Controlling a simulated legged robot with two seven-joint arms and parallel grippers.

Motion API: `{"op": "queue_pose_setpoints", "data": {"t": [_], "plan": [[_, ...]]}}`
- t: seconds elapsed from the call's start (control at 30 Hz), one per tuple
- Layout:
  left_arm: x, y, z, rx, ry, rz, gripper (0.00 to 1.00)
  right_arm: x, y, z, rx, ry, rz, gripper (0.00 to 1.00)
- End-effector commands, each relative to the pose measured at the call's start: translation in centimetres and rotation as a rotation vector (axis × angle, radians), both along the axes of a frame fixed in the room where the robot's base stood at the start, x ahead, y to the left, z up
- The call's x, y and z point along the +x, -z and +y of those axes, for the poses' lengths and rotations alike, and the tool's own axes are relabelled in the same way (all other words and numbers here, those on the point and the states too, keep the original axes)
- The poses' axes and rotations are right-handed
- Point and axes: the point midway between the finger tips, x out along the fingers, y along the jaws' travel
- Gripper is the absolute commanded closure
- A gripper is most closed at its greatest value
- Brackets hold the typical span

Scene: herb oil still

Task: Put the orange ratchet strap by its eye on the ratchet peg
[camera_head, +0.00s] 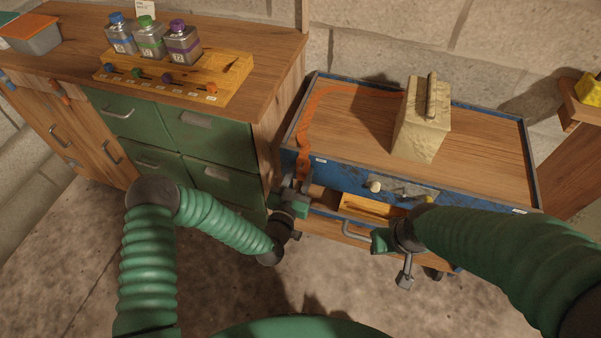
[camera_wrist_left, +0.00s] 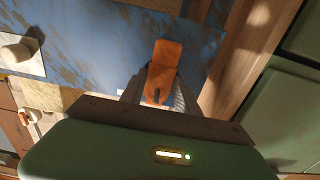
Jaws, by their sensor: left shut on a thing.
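The orange ratchet strap (camera_head: 313,107) runs from beside the beige block along the left part of the blue-framed cart top and down over its front edge. My left gripper (camera_head: 300,186) is shut on the strap's hanging end, in front of the cart's blue front. In the left wrist view the orange end (camera_wrist_left: 166,60) stands up between the fingers; its eye is not clear. A pale round knob (camera_head: 375,187) sticks out of the blue front, right of this gripper; I cannot tell if it is the ratchet peg. My right gripper (camera_head: 405,275) is low before the cart; its fingers are unclear.
A beige block (camera_head: 422,125) with a ridge stands on the cart top (camera_head: 480,145). Below the blue front is an open drawer with a yellow tray (camera_head: 370,207). A green-drawered cabinet (camera_head: 205,135) stands close on the left, with several bottles in a wooden rack (camera_head: 215,85).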

Motion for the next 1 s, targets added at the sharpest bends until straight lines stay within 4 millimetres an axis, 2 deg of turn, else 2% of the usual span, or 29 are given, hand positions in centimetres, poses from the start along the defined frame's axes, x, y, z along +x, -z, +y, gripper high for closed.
{"op": "queue_pose_setpoints", "data": {"t": [1.0], "plan": [[-3.0, -0.5, 0.9, -0.001, 0.001, 0.000, 1.00, 0.0, -1.6, 0.0, 0.000, 0.000, 0.000, 0.62]]}}
